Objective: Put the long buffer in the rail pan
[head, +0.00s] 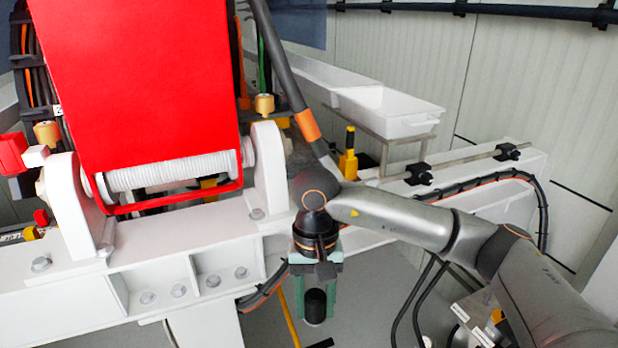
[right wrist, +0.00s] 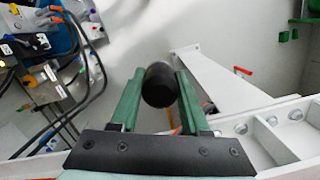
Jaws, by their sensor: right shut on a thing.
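My right gripper (head: 315,300) points down in front of the white beam, with green fingers. It is shut on a dark cylinder, which looks like the long buffer (head: 315,306). In the right wrist view the buffer (right wrist: 158,86) sits between the two green fingers (right wrist: 160,100), its black round end facing away from the gripper. The white rail pan (head: 403,126) stands on a metal frame behind the beam, up and to the right of my gripper. Its visible floor looks empty. My left gripper is not in view.
A red panel (head: 140,75) over a white roller stands at left. A yellow, black-topped object (head: 348,160) stands between my right wrist and the pan. A rail with black clamps (head: 418,174) and a black hose (head: 541,205) lie along the beam at right.

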